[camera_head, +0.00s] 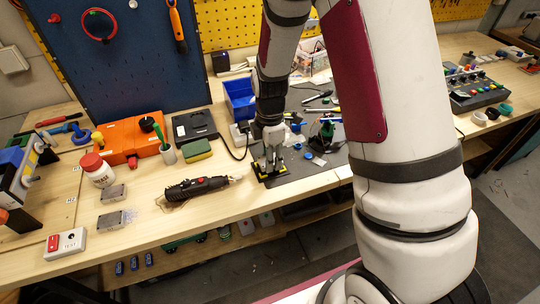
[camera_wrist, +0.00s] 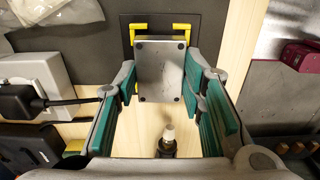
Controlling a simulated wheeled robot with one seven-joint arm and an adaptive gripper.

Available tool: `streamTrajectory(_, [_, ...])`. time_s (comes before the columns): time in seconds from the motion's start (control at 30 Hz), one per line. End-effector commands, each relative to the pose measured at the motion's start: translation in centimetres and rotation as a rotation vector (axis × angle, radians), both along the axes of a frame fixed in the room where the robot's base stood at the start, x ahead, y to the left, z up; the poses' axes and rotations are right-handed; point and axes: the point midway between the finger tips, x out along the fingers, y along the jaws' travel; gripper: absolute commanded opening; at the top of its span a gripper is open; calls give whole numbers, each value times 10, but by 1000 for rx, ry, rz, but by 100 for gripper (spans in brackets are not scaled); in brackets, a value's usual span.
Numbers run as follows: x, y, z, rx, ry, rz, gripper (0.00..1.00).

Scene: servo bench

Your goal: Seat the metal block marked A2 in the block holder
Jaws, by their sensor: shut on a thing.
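A grey metal block (camera_wrist: 160,70) with screws at its corners is between the fingertips of my gripper (camera_wrist: 161,76) in the wrist view. The teal-padded fingers are shut on its left and right sides. No A2 mark is legible on it. The block holder (camera_wrist: 160,18), dark with yellow corner pieces, lies behind the block and is partly hidden by it. I cannot tell whether the block is resting in the holder or just above it. In the head view my gripper (camera_head: 268,160) points down over the holder (camera_head: 264,179), at the front edge of the dark mat.
Two other metal blocks (camera_head: 114,193) (camera_head: 112,220) lie on the left of the bench. A black tool (camera_head: 195,187) lies just left of the holder. A sponge (camera_head: 198,150) and a blue bin (camera_head: 239,98) are behind. A grey-white box with a black plug (camera_wrist: 40,80) is left of my fingers.

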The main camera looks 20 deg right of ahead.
Motion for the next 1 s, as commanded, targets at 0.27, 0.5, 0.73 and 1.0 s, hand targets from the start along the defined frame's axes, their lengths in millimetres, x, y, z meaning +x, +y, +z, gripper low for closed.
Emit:
streamTrajectory(0.27, [0, 0, -3, 0, 1, -1, 5])
streamTrajectory(0.5, [0, -1, -10, 0, 0, -1, 5])
streamTrajectory(0.73, [0, 0, -14, 0, 0, 0, 5])
streamTrajectory(1.0, [0, 0, -14, 0, 0, 0, 5])
